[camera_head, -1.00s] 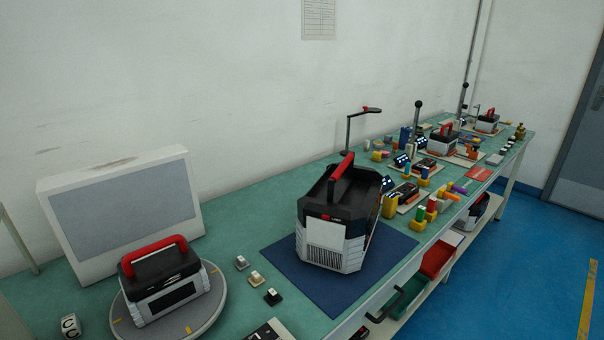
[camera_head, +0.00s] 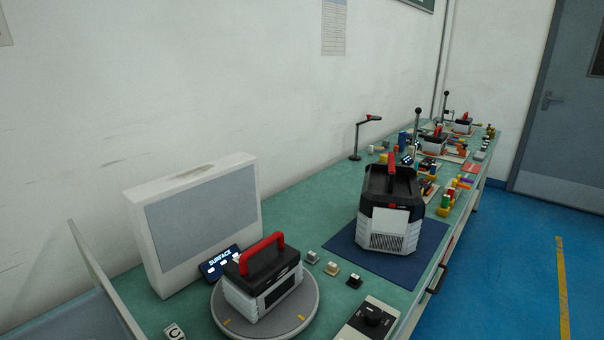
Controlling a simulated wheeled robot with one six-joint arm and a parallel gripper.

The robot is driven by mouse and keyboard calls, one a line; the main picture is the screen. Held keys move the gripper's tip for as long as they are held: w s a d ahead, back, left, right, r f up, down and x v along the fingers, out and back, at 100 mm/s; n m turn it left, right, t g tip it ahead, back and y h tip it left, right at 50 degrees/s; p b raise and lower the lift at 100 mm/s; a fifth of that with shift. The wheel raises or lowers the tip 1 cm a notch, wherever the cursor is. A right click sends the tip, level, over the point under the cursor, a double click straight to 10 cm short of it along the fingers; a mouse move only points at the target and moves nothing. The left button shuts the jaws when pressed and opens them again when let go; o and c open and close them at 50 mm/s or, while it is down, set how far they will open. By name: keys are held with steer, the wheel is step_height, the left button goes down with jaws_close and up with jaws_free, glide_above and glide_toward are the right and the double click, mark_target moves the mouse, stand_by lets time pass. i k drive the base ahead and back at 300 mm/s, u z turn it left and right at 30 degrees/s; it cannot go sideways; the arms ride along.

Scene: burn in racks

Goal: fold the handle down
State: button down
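A small black and white case (camera_head: 266,284) sits on a round grey turntable (camera_head: 313,306) in front of a white light panel. Its red handle (camera_head: 262,252) stands up above the black lid. A larger black and white case (camera_head: 390,214) stands on a dark blue mat (camera_head: 346,245) to the right. Its red handle (camera_head: 392,166) also stands up. Smaller cases with red handles (camera_head: 434,141) are far down the bench. My gripper is not in view.
The white panel (camera_head: 200,222) and a small "SURFACE" display (camera_head: 221,261) stand behind the turntable. Blue floor (camera_head: 500,270) is clear at right.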

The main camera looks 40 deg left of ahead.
mark_target(391, 164)
steer(key=u, duration=0.8)
steer(key=k, duration=0.8)
steer(key=z, duration=1)
steer(key=i, duration=1.75)
steer(key=u, duration=0.8)
steer(key=i, duration=0.8)
steer(key=u, duration=0.85)
